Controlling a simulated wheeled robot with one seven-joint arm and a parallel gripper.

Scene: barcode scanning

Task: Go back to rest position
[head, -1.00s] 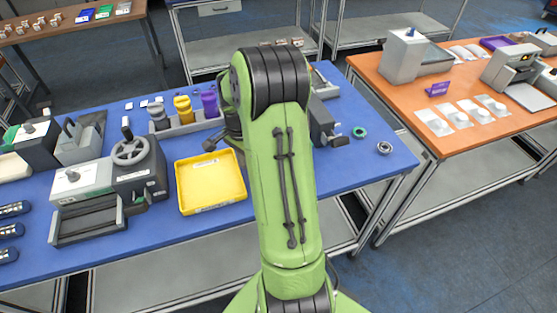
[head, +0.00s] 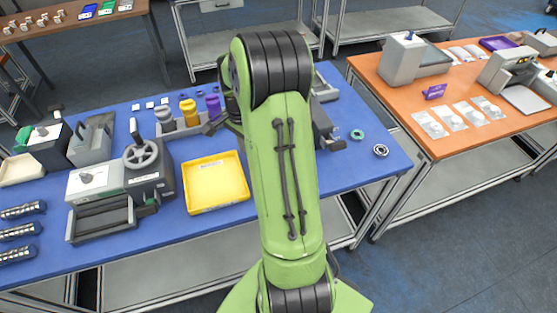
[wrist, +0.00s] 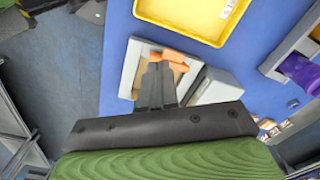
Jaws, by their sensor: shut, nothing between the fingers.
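My gripper (wrist: 158,78) shows in the wrist view with its dark grey fingers together and nothing held between them. It hangs above a grey-framed object with an orange piece (wrist: 174,58) close by the fingertips; whether they touch is unclear. In the head view my green arm stands over the blue table (head: 225,230). A dark end part of it pokes out left of the arm, near the purple cup (head: 212,102). The rest of the gripper is hidden behind the arm there.
A yellow tray (head: 217,182) lies left of my arm; it also shows in the wrist view (wrist: 187,12). A grey device with a handwheel (head: 141,155) stands left of it. An orange table (head: 450,145) stands to the right, across a gap.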

